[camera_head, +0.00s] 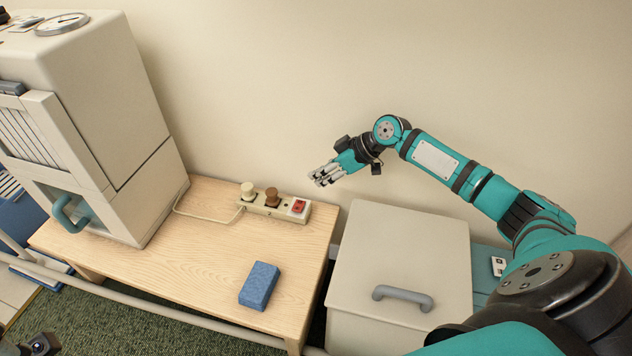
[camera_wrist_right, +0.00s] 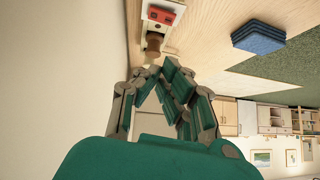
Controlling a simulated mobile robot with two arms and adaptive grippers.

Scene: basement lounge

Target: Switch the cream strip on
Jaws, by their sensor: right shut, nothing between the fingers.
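The cream power strip (camera_head: 272,208) lies on the wooden table near the wall. A red rocker switch (camera_head: 298,206) is at its right end, and a cream plug (camera_head: 248,190) and a brown plug (camera_head: 272,196) stand in its sockets. In the right wrist view the strip (camera_wrist_right: 167,30) is at the top, with the red switch (camera_wrist_right: 161,15) clear. My right gripper (camera_head: 317,180) is shut and empty, above and to the right of the switch, apart from it. It also shows in the right wrist view (camera_wrist_right: 163,78). I cannot tell the switch's position. At the bottom left, a dark part may be my left arm; its fingers are hidden.
A blue block (camera_head: 259,286) lies at the table's front. A large cream cabinet appliance (camera_head: 120,130) stands at the table's left, its cord running to the strip. A grey lidded box (camera_head: 400,250) with a handle stands right of the table (camera_head: 210,270). The wall is close behind.

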